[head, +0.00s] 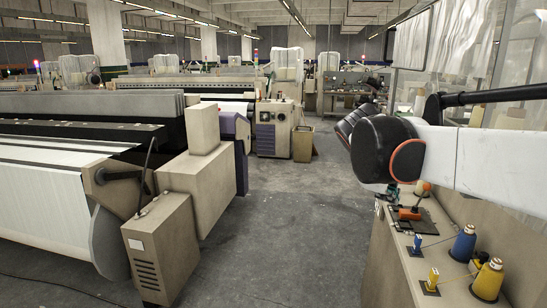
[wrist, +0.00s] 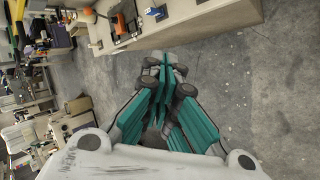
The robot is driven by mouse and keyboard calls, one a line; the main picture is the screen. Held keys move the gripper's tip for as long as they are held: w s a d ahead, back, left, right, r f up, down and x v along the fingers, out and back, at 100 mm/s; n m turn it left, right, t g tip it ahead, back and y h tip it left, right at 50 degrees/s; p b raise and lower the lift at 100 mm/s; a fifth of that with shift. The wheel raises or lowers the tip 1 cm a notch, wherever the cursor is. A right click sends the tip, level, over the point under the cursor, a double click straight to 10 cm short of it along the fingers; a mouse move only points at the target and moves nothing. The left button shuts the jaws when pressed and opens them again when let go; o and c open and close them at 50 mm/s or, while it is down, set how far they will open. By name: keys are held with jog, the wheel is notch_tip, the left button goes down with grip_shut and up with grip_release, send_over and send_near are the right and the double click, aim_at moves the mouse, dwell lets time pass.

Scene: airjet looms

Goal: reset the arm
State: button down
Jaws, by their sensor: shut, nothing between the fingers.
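My gripper (wrist: 168,72) shows in the wrist view with its teal-padded fingers drawn together and nothing between them. It hangs over bare concrete floor (wrist: 235,115), beside the edge of a beige bench (wrist: 185,27). My white arm crosses the right side of the head view, raised above the same bench (head: 385,265).
The bench carries a dark tray with an orange item (head: 409,213), a blue yarn cone (head: 464,243) and a yellow cone (head: 489,279). A loom (head: 60,190) with a beige box (head: 163,245) stands left. The grey aisle (head: 290,220) between is clear.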

jog(key=s+a+f+m+t+y+b, duration=0.1)
jog(key=s+a+f+m+y, duration=0.2)
jog(key=s+f, duration=0.5)
jog(key=s+a+f+m+y+b, duration=0.1)
jog(key=s+a+f+m+y, duration=0.2)
jog(key=s, duration=1.3)
notch_tip(320, 180, down, 5)
jog(key=a+m, duration=0.1)
jog(key=m, duration=0.2)
jog(key=shift+f+t, duration=0.15)
jog(key=shift+t, duration=0.25)
